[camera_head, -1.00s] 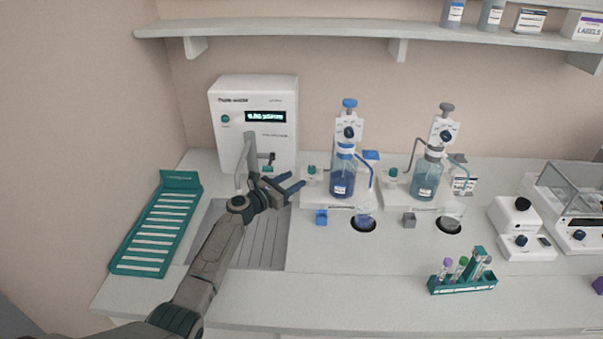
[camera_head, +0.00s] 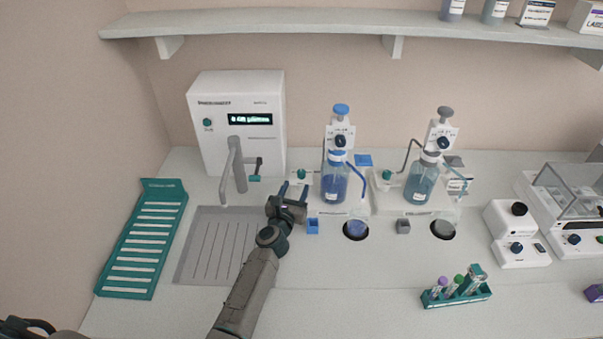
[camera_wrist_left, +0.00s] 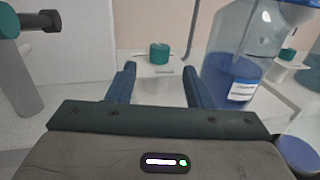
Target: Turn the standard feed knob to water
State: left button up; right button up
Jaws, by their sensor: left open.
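Two teal feed knobs stand on white blocks in the head view: one (camera_head: 302,175) left of the blue-capped bottle (camera_head: 334,178), one (camera_head: 386,175) left of the grey-capped bottle (camera_head: 421,180). Their markings are too small to read. My left gripper (camera_head: 293,190) is open and empty, just in front of the left knob. In the left wrist view that knob (camera_wrist_left: 160,53) shows ahead between the open fingers (camera_wrist_left: 159,76), apart from both. The blue-liquid bottle (camera_wrist_left: 228,70) stands close to the right finger. My right gripper is out of view.
The tap (camera_head: 236,170) and white dispenser (camera_head: 240,120) stand left of the gripper, behind a grooved drain tray (camera_head: 190,270).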

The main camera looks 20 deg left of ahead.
aim_at(300, 177)
pick_arm(q)
jog(key=w, duration=0.2)
jog(key=w+b, duration=0.1)
jog(key=shift+w+f, duration=0.25)
jog(key=shift+w, duration=0.15)
jog(key=w+b, duration=0.1)
jog(key=w, duration=0.2)
jog(key=shift+w+a, duration=0.1)
jog(key=shift+w, duration=0.3)
jog(key=shift+w+r, duration=0.1)
jog(key=shift+c, duration=0.3)
jog(key=c, duration=0.9)
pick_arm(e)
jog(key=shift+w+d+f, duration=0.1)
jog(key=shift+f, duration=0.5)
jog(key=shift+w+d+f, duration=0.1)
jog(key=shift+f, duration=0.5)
